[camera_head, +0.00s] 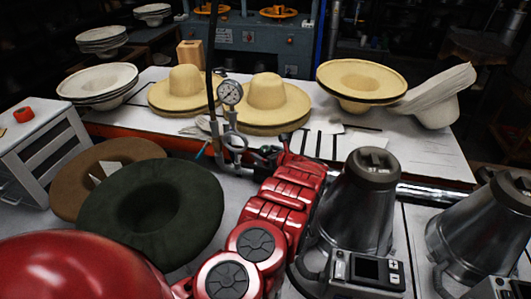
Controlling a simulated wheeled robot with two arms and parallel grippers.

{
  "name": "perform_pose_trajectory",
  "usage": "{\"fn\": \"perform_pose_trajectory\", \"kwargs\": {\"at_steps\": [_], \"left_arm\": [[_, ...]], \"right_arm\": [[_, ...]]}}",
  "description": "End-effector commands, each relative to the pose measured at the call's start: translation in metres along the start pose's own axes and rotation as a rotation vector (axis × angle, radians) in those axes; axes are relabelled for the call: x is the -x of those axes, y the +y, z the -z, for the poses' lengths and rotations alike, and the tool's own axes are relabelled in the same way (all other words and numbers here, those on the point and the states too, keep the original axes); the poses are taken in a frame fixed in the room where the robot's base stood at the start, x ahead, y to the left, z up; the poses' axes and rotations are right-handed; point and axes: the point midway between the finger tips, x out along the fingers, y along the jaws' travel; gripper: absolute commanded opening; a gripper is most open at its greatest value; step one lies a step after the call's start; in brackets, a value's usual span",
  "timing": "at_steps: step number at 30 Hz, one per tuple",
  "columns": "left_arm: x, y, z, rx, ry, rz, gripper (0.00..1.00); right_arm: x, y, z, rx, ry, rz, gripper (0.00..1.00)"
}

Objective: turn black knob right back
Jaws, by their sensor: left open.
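My left arm reaches up the middle of the view, its red links leading to my left gripper (270,152) beside the metal pipe fitting (236,141) under the pressure gauge (230,92). The gripper is open, its small dark fingers just right of the fitting. The black knob is too small or hidden to make out clearly among the dark parts there. I cannot tell whether the fingers touch it. My right gripper is not in view.
Straw hats (267,97) and pale hat stacks (100,82) stand on the white table behind. A dark green hat (150,212) lies at left. Grey machines (358,205) with a control panel (366,270) stand close right of my arm. A black hose (211,60) rises by the gauge.

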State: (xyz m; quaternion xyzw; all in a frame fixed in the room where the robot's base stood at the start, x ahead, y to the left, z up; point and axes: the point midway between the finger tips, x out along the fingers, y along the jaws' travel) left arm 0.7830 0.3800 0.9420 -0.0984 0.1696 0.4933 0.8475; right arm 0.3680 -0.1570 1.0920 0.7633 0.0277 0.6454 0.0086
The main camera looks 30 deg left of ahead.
Motion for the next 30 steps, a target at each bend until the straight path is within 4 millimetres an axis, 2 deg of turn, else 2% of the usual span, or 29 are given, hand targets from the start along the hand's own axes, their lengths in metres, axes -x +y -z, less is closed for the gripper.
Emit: {"fn": "perform_pose_trajectory", "kwargs": {"at_steps": [5,10,19,21,24,30], "left_arm": [[0.002,0.000,-0.001,0.000,0.000,0.000,0.94],[0.016,-0.002,-0.002,-0.002,-0.001,0.001,0.94],[0.063,-0.001,0.000,-0.002,0.004,0.003,0.94],[0.083,-0.003,-0.006,-0.002,0.001,0.006,0.94],[0.099,-0.001,-0.004,-0.001,0.000,0.002,0.94],[0.116,-0.001,-0.002,0.000,-0.001,0.001,0.94]], "right_arm": [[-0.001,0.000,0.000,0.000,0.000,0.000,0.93],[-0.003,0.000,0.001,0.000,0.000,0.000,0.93],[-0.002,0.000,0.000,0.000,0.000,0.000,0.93],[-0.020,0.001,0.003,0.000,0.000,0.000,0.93],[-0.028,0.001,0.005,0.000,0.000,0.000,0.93],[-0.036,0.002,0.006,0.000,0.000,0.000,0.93]]}}
